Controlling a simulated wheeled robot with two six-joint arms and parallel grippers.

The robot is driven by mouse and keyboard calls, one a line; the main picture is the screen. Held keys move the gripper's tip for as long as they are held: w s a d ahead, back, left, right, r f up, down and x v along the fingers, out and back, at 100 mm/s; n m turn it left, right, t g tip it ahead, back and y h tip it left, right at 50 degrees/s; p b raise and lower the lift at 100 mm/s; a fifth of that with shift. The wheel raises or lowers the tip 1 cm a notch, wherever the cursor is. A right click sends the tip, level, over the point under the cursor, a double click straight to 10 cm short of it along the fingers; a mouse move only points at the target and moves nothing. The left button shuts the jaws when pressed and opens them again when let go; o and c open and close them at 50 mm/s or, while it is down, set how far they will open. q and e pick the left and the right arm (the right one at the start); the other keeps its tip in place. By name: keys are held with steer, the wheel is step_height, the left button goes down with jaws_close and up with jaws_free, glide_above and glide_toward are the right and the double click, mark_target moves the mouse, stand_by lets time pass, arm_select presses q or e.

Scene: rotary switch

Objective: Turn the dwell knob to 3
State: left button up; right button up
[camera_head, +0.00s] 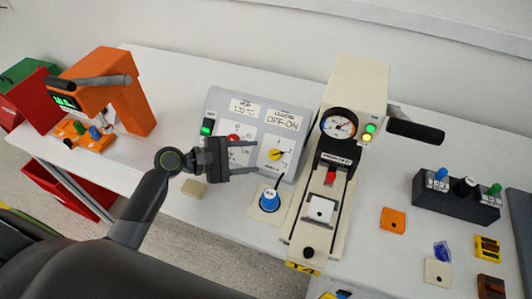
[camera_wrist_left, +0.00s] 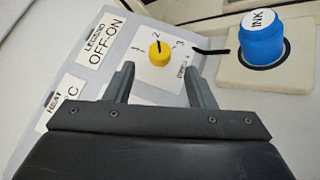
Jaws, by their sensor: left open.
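The yellow dwell knob (camera_head: 276,154) is on the right part of the grey control panel (camera_head: 219,100). In the left wrist view, the knob (camera_wrist_left: 159,54) sits on a white dial plate marked 1, 2 and 3, and its dark mark appears to point at 2. My left gripper (camera_head: 256,157) is open and empty, its fingers pointing right toward the knob. In the left wrist view, the fingertips (camera_wrist_left: 157,72) lie short of the knob, on either side of its line, apart from it. My right gripper is not in view.
A red knob (camera_head: 233,138) is beside my left gripper on the panel. A blue ink pot (camera_head: 270,198) on a beige base is just below the panel. A beige press (camera_head: 357,85) with a gauge stands right; an orange machine (camera_head: 128,105) stands left.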

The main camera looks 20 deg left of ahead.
mark_target(271, 155)
arm_select(q)
steer(key=shift+x, duration=2.7)
steer(key=c, duration=1)
